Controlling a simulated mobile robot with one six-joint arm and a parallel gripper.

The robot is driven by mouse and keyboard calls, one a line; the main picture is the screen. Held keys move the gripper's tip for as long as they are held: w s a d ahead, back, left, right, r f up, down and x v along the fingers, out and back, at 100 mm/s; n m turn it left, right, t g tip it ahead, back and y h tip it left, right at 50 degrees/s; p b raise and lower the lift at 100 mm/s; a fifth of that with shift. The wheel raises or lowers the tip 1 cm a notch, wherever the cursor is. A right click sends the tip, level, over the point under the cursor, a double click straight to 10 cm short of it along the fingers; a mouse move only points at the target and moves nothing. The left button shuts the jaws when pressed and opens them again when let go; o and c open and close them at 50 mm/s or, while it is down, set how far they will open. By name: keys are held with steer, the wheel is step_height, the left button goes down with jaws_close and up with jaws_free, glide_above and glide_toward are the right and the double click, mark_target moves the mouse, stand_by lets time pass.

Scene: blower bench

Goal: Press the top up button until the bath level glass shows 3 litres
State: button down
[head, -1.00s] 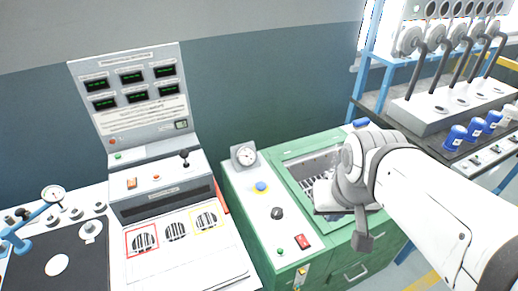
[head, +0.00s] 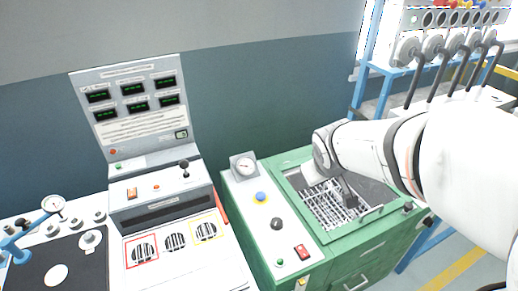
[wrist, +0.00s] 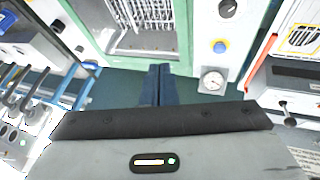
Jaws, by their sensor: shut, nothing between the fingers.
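The green bath unit (head: 300,182) stands right of centre, with an open basin holding a wire rack (head: 328,206). A black knob (head: 276,224), a small green button (head: 280,262) and a red switch (head: 302,251) sit nearer the front. No label is readable, so I cannot tell which is the top up button. I cannot make out the level glass or its reading.
A round dial gauge (head: 245,166) stands at the panel's back end. A grey console (head: 135,110) with several displays is to the left. A blue-framed rack with black levers (head: 432,70) is at the back right. The space above the control panel is clear.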

steer(key=w+a+f+n+t+y, duration=0.1)
steer(key=w+a+f+n, duration=0.15)
steer(key=w, duration=0.35)
steer(key=w+a+f+n+t+y, duration=0.1)
steer(key=w+a+f+n, duration=0.15)
steer(key=w, duration=0.35)
steer(key=n+y+p, duration=0.2)
steer(key=n+y, duration=0.3)
steer(key=n, duration=0.2)
glide_above(263, 197)
step_height(263, 197, down, 8)
steer(key=shift+w+b, duration=0.1)
steer(key=shift+b, duration=0.2)
step_height(263, 197, down, 9)
steer(key=b, duration=0.8)
steer(key=shift+r, duration=0.15)
steer(key=shift+b, duration=0.3)
steer(key=shift+f, duration=0.4)
